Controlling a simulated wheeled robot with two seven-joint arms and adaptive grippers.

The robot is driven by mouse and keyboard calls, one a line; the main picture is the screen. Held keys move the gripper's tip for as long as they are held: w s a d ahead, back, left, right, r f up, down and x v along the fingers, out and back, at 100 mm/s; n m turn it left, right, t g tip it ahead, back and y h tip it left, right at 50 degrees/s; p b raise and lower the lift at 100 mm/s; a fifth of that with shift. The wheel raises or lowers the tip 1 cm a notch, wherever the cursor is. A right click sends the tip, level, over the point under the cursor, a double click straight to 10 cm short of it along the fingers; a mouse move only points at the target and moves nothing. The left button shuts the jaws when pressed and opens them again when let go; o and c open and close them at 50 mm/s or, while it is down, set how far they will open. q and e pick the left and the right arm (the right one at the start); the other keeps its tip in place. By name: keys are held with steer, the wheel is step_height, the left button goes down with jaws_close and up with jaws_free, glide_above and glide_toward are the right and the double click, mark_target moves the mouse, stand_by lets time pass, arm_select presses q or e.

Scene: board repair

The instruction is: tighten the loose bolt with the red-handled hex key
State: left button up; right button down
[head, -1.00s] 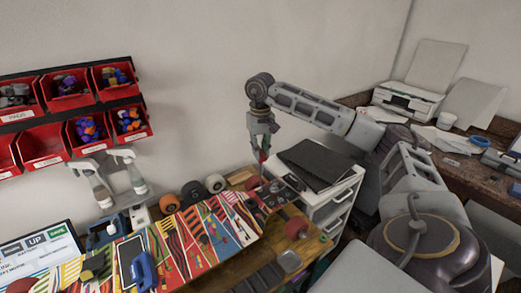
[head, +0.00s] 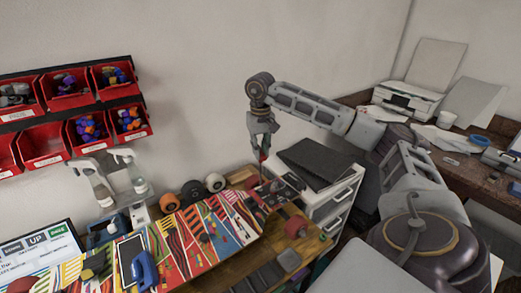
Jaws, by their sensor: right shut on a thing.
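My right gripper (head: 262,143) points down over the right end of the colourful skateboard deck (head: 213,232). It is shut on the red-handled hex key (head: 264,157), whose red handle shows just below the fingers. The key's thin shaft runs down toward the dark truck area (head: 272,192) at the deck's end. The loose bolt is too small to make out, and I cannot tell whether the key's tip touches it. My left gripper is not in view.
Loose wheels (head: 193,192) lie behind the deck, and a red wheel (head: 296,227) is at its right end. A blue tool (head: 144,270) and a phone-like slab (head: 130,258) lie on the left. A white drawer unit (head: 333,208) is close on the right.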

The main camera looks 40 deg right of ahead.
steer(key=shift+f, duration=1.05)
stand_by(5.5)
steer(key=shift+m, duration=0.3)
stand_by(0.3)
steer(key=shift+m, duration=1.8)
